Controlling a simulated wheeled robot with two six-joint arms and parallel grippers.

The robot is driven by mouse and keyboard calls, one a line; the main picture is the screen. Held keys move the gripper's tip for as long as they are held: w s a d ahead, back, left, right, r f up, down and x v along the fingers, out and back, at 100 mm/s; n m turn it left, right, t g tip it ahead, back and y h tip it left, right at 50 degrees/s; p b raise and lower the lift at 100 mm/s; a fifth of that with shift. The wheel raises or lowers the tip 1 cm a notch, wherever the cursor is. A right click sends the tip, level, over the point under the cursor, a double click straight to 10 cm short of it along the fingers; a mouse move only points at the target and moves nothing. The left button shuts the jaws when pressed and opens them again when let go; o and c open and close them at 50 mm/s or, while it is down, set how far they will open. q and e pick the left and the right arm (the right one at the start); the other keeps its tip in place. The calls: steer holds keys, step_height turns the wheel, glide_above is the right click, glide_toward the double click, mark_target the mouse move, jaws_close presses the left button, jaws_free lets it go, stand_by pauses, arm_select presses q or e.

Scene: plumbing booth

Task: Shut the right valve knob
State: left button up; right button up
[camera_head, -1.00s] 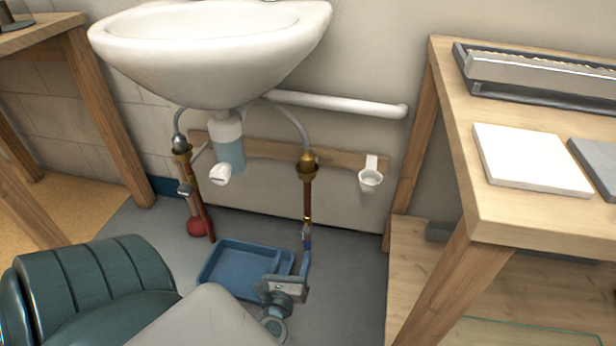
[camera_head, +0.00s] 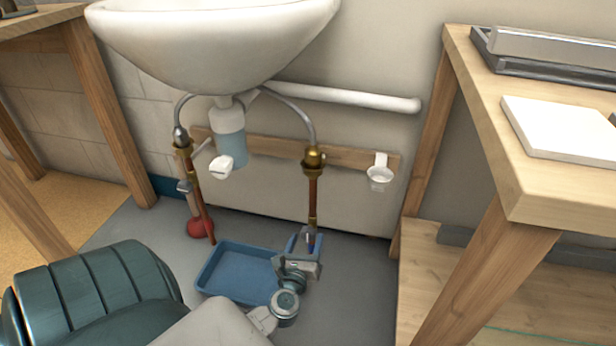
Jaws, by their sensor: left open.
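The right copper pipe (camera_head: 313,200) drops from a brass fitting (camera_head: 314,160) below the sink. At its lower end a small blue part, which looks like the right valve knob (camera_head: 310,241), shows partly behind my gripper. My left gripper (camera_head: 305,241) is open, with its fingers at the knob, one on each side of it in the picture. I cannot tell whether they touch it. The knob's exact angle is hidden. My right gripper is out of view.
A blue tray (camera_head: 240,274) lies on the floor left of my gripper. The white sink (camera_head: 215,45) hangs above. A wooden table (camera_head: 480,130) stands at right. A white cup holder (camera_head: 380,176) is on the wall.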

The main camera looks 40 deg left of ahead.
arm_select(q)
steer(key=shift+x, duration=1.2)
steer(key=c, duration=1)
